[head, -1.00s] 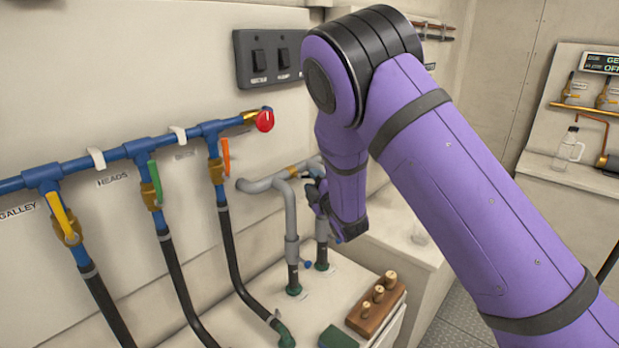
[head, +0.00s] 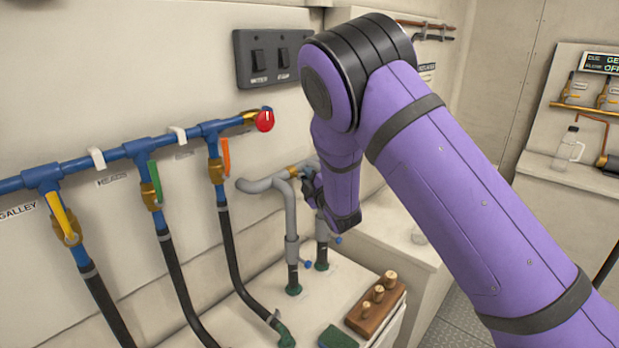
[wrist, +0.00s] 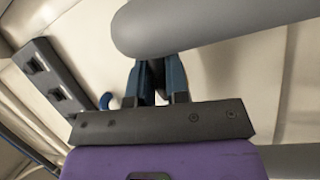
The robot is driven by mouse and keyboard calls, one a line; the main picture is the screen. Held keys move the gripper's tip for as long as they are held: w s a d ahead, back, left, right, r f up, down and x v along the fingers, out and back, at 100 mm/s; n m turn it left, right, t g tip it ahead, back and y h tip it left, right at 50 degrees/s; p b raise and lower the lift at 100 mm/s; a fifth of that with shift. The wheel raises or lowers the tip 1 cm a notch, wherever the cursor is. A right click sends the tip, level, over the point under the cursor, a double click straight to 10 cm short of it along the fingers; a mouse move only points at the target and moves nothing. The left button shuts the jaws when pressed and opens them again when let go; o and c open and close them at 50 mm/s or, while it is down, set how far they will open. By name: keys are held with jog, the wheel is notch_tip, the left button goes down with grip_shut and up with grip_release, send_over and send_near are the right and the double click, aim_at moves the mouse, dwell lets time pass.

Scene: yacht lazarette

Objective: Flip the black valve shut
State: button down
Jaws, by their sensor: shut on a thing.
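My gripper (head: 312,186) is at the grey pipework beyond the coloured valves, under my purple forearm. A brass fitting (head: 295,171) shows on the upper grey pipe (head: 262,185), just left of and above the fingers. The black valve's handle is not clearly seen; the fingers and hand hide that spot. In the wrist view my gripper (wrist: 156,72) has its blue-grey fingers close together on something dark, right against a large grey pipe (wrist: 210,25) that hides the tips.
The blue manifold (head: 105,157) carries the yellow (head: 62,215), green (head: 155,182) and orange (head: 226,156) handles and a red knob (head: 264,121). Black switches (head: 272,58) are on the wall above. A wooden block with brass plugs (head: 376,306) lies below.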

jog(key=shift+m, duration=0.3)
jog(key=m, duration=0.2)
jog(key=shift+f+m+g+h, duration=0.2)
jog(key=shift+m+g+h, duration=0.1)
jog(key=shift+g+h, duration=0.1)
jog(key=m, duration=0.1)
jog(key=m+g, duration=0.1)
jog(key=m, duration=0.1)
jog(key=f+m+g, duration=0.1)
jog(key=shift+s+a+m, duration=0.25)
jog(key=shift+s+m, duration=0.05)
jog(key=shift+s+a+f+m+g+y, duration=0.1)
jog(key=shift+s+a+m+g+y, duration=0.1)
jog(key=shift+m+g, duration=0.5)
jog(key=shift+s+a+f+m+g+y, duration=0.15)
jog(key=shift+m+g, duration=0.15)
jog(key=shift+m, duration=0.75)
jog(key=shift+s+a+m+g+y, duration=0.1)
jog(key=shift+s+a+m+g, duration=0.1)
jog(key=shift+m+g, duration=0.5)
jog(key=shift+m, duration=0.25)
jog(key=c, duration=1.1)
grip_release()
jog(key=shift+c, duration=0.2)
jog(key=shift+s, duration=0.1)
